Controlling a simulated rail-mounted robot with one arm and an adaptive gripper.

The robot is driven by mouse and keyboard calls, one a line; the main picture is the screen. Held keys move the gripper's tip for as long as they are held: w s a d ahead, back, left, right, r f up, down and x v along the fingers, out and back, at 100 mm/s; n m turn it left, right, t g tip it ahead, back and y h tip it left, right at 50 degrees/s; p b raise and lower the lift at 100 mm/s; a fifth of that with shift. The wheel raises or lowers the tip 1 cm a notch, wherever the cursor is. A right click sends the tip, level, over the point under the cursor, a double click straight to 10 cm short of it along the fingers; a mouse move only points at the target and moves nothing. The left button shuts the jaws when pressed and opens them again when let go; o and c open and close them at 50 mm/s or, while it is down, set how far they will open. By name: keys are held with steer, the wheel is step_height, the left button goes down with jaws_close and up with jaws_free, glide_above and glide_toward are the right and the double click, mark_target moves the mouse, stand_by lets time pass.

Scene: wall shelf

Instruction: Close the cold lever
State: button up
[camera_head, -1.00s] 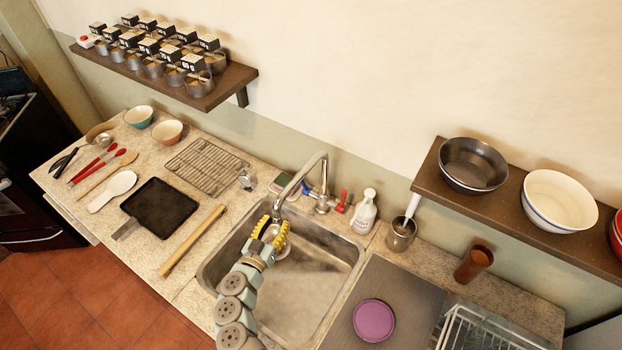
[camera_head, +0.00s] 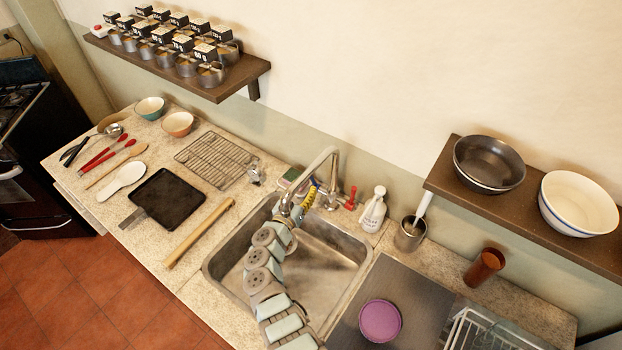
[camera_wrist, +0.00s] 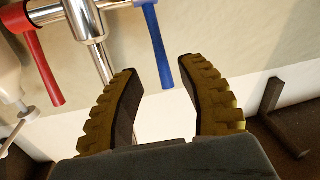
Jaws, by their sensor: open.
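The faucet (camera_head: 318,168) stands at the back of the sink; its chrome body also shows in the wrist view (camera_wrist: 90,28). The blue cold lever (camera_wrist: 158,48) hangs at a slant in the wrist view. Its tip appears in the gap between the two yellow-padded fingertips, with no clear contact. My gripper (camera_wrist: 160,84) is open and empty.
A white bottle (camera_head: 373,212) stands right of the red lever; a metal cup (camera_head: 410,238) is beyond it. The sink basin (camera_head: 325,262) is open below my arm. A dark shelf bracket (camera_wrist: 275,115) shows in the wrist view.

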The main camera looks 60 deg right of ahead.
mark_target(311, 177)
steer(key=shift+w+d+b, duration=0.2)
steer(key=shift+d+b, duration=0.8)
steer(key=shift+d, duration=1.7)
jaws_close()
